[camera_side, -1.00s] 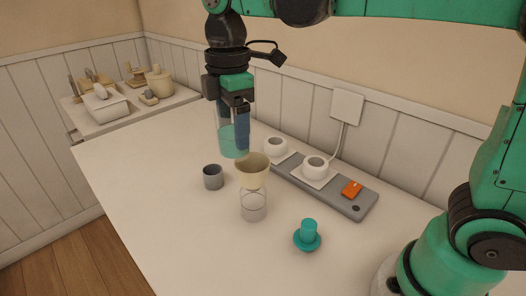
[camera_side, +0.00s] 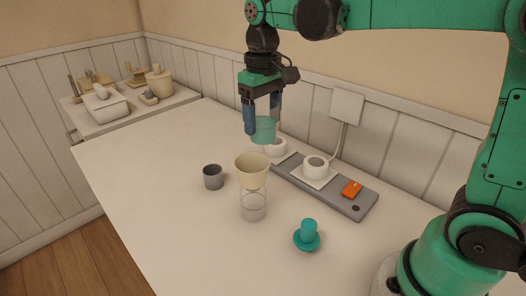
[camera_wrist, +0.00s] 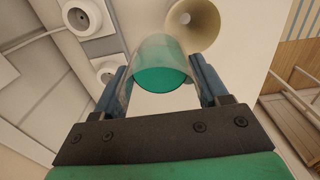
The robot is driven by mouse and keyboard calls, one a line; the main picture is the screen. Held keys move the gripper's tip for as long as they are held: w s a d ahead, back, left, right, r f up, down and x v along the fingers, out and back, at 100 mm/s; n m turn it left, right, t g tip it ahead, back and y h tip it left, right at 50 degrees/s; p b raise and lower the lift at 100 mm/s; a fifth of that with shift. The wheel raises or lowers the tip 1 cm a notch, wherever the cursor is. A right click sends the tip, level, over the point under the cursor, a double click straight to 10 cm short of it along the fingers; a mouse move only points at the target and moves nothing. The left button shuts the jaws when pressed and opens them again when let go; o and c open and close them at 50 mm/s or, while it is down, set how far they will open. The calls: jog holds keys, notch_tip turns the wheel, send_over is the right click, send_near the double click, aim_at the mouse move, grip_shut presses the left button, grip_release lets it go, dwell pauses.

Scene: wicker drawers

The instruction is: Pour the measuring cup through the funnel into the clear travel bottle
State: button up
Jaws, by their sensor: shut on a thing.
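My gripper (camera_side: 264,118) is shut on the measuring cup (camera_side: 264,131), a clear cup with teal liquid in its lower part, held upright above the table. In the wrist view the cup (camera_wrist: 160,68) sits between the two blue fingers. The cream funnel (camera_side: 253,172) stands in the mouth of the clear travel bottle (camera_side: 254,206), on the table nearer the side camera than the cup. The wrist view shows the wide funnel mouth (camera_wrist: 192,24) just beyond the cup; the bottle is hidden there.
A small grey cup (camera_side: 213,177) stands left of the funnel. A teal stopper-like piece (camera_side: 307,237) lies to the right. The front left table is clear.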

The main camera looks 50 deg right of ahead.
dwell(0.4)
jog(key=m, duration=0.1)
jog(key=a+m, duration=0.1)
jog(key=m, duration=0.3)
jog(key=a+m, duration=0.1)
jog(key=m, duration=0.1)
jog(key=shift+w+a, duration=0.1)
jog(key=shift+w, duration=0.05)
jog(key=a+m, duration=0.1)
jog(key=m, duration=0.3)
jog(key=a+m, duration=0.1)
jog(key=m, duration=0.3)
jog(key=a+m, duration=0.1)
jog(key=m, duration=0.4)
jog(key=shift+a+f, duration=0.1)
jog(key=shift+a, duration=0.2)
jog(key=m, duration=0.2)
jog(key=a+m, duration=0.1)
jog(key=m, duration=0.1)
jog(key=a+m, duration=0.1)
jog(key=m, duration=0.2)
jog(key=shift+d, duration=0.1)
